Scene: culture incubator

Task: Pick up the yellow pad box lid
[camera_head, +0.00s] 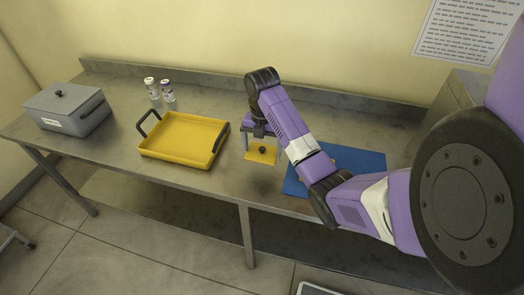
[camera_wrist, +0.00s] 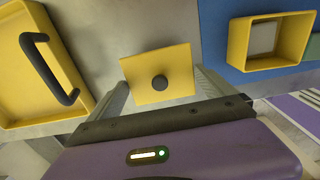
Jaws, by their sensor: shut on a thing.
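The yellow pad box lid (camera_head: 261,154) is a flat yellow square with a round black knob; it also shows in the wrist view (camera_wrist: 139,71). My gripper (camera_head: 260,146) points down with its fingers spread wide, shut on the lid by its two opposite sides, as the wrist view (camera_wrist: 161,80) shows. The lid looks slightly turned between the fingers. I cannot tell its exact height over the bench. The open yellow pad box (camera_wrist: 240,42), with a pale pad inside, sits on the blue mat (camera_wrist: 218,76) to the right, apart from the lid. My arm mostly hides the box in the head view.
A yellow tray (camera_head: 184,154) with black handles stands left of my gripper on the metal bench (camera_head: 120,130). A grey lidded box (camera_head: 82,118) is at far left. The blue mat also shows in the head view (camera_head: 362,160).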

